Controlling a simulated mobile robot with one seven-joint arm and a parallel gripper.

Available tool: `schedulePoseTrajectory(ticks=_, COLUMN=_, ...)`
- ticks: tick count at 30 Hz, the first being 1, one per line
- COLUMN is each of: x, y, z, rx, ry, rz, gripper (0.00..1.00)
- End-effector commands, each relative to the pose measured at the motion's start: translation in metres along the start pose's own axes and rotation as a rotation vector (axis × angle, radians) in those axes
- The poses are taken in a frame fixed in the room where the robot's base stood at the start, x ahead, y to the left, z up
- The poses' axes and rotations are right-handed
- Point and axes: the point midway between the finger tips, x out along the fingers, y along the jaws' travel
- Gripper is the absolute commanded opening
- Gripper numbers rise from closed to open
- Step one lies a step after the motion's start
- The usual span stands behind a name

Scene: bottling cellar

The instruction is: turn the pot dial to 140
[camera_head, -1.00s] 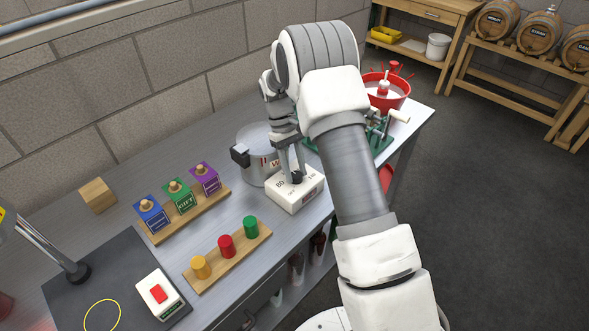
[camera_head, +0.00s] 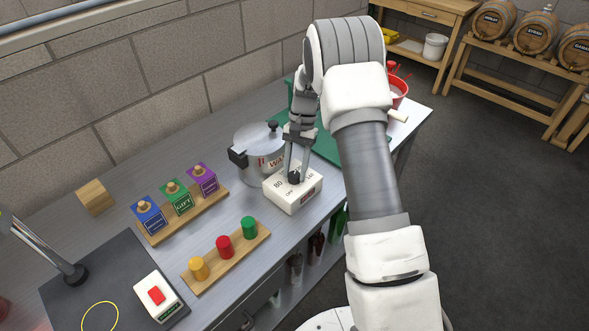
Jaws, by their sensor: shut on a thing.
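The pot dial is a small black knob (camera_head: 294,179) on top of a white control box (camera_head: 292,199) with printed marks; I can read 80 and OFF, and the 140 mark is hidden behind my gripper. My gripper (camera_head: 297,172) points down from above, its fingers shut on the black knob. The silver pot (camera_head: 255,167) with a black side handle and a lidded top stands just behind and left of the box. Which mark the knob points to cannot be told.
Left of the box are a wooden rack with blue, green and purple boxes (camera_head: 176,199) and a board with yellow, red and green pegs (camera_head: 225,247). A dark mat (camera_head: 113,280) holds a white box with a red button. A red bucket (camera_head: 398,91) stands behind my arm.

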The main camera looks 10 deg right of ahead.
Motion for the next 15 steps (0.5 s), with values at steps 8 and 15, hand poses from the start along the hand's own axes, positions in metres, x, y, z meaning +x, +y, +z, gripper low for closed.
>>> schedulePoseTrajectory(ticks=8, x=0.0009, y=0.0026, z=0.0005, rx=0.243, ry=-0.001, rz=-0.100, gripper=0.00)
schedulePoseTrajectory(ticks=15, x=0.0012, y=0.0038, z=0.0015, rx=0.454, ry=-0.002, rz=-0.187, gripper=0.00)
